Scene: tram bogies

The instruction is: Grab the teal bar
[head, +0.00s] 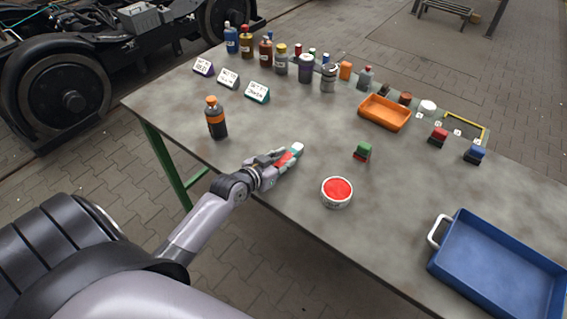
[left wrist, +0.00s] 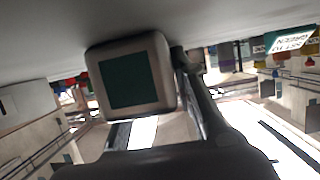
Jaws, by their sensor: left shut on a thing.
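The teal bar (head: 298,147) sticks out beyond my left gripper (head: 284,158) near the front edge of the table. Its end looks white and teal in the head view, with red showing between the fingers. In the left wrist view the bar's end (left wrist: 127,80) is a pale rounded block with a dark teal square face, close to the grey tabletop. The left gripper is shut on the bar, and its fingers hide much of it. A finger (left wrist: 200,95) shows beside the block. My right gripper is not in view.
A bottle with an orange cap (head: 216,120) stands left of the gripper. A round red-topped tin (head: 337,191) and a green-topped block (head: 362,152) stand to the right. A blue tray (head: 440,262) is at the right; an orange tray (head: 384,113) and several bottles are farther back.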

